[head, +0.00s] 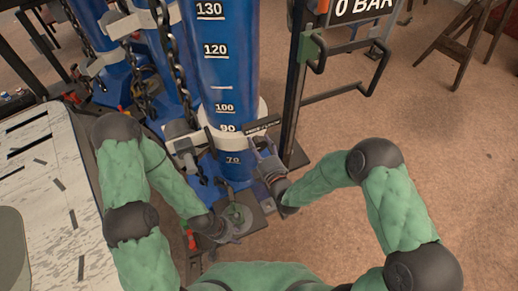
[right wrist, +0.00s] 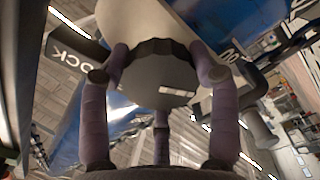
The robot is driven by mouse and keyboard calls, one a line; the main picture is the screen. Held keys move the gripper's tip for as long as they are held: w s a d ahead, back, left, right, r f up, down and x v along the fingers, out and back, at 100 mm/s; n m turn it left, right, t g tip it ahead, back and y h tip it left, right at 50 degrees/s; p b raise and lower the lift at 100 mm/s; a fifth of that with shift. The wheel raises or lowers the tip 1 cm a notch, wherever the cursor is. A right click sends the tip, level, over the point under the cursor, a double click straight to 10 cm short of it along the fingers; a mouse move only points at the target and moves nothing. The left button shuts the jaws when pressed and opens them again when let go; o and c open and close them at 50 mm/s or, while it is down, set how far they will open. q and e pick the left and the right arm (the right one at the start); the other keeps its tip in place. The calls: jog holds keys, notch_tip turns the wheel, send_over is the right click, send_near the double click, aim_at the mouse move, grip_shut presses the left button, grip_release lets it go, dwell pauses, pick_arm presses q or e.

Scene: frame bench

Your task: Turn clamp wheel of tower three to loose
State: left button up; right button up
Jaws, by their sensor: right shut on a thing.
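A dark, scalloped clamp wheel (right wrist: 158,78) fills the middle of the right wrist view, with a white mark on its face. The fingers of my right gripper (right wrist: 160,90) are shut around its rim. In the head view my right gripper (head: 266,160) is at the right side of the nearest blue tower (head: 222,70), just under a white clamp collar (head: 228,143); the wheel is hidden there by the hand. A dark label (head: 262,125) beside the collar is too small to read surely. My left gripper (head: 236,236) is low, by the tower's base; its finger opening is unclear.
More blue towers (head: 110,75) with hanging chains (head: 172,55) stand to the left. A black post and frame (head: 293,85) with a "0 BAR" sign (head: 362,8) stands to the right. A pale, worn table (head: 60,200) is at the left. The brown floor at right is mostly clear.

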jog(key=n+b, duration=0.3)
jog(key=n, duration=0.1)
jog(key=shift+a+n, duration=0.15)
jog(key=shift+n, duration=0.15)
jog(key=shift+s+f+n+b, duration=0.1)
jog(key=shift+n+b, duration=0.5)
jog(key=shift+n, duration=0.2)
jog(key=shift+s+f+n+b, duration=0.1)
jog(key=shift+n+b, duration=0.45)
jog(key=shift+n, duration=0.25)
jog(key=shift+a+f, duration=0.1)
jog(key=o, duration=1)
jog(key=shift+c, duration=0.2)
jog(key=shift+o, duration=0.9)
jog(key=shift+a, duration=0.1)
jog(key=shift+d, duration=0.2)
jog(key=v, duration=1.2)
